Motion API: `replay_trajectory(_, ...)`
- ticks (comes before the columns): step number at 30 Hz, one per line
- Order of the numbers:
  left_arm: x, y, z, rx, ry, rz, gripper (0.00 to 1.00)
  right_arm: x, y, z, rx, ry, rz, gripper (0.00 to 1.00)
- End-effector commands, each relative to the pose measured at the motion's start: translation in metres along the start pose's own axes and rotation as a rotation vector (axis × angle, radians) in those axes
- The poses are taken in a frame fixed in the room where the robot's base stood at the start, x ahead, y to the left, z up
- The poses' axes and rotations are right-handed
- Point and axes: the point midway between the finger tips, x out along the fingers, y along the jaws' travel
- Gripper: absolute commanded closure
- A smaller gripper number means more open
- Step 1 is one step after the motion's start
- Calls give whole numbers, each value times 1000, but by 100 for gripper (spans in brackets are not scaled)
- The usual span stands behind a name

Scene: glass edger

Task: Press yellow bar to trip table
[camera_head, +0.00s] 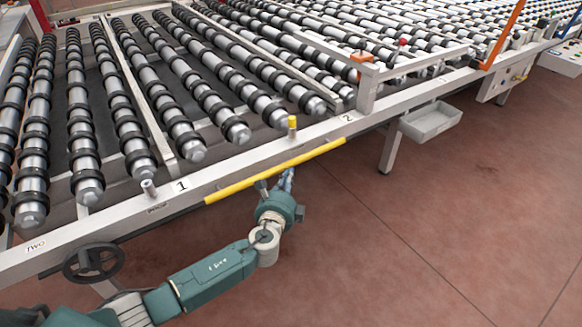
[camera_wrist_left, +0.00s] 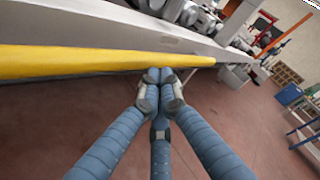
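The yellow bar (camera_head: 275,172) runs along the front edge of the roller table (camera_head: 225,177), between the labels 1 and 2. In the left wrist view the bar (camera_wrist_left: 70,61) crosses the upper part of the picture. My right gripper is not in view.
A black handwheel (camera_head: 94,262) sits under the table at the left. A grey tray (camera_head: 431,121) hangs at the right. The red floor in front is clear.

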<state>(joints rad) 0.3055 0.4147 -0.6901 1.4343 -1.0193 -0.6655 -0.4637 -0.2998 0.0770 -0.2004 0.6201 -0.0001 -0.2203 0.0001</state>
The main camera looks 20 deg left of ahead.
Motion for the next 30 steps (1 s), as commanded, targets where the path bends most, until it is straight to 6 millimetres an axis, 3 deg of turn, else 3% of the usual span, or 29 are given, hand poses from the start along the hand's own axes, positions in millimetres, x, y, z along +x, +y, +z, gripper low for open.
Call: replay_trajectory(30, 7, 2, 7, 1, -2, 0, 100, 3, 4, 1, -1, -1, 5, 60)
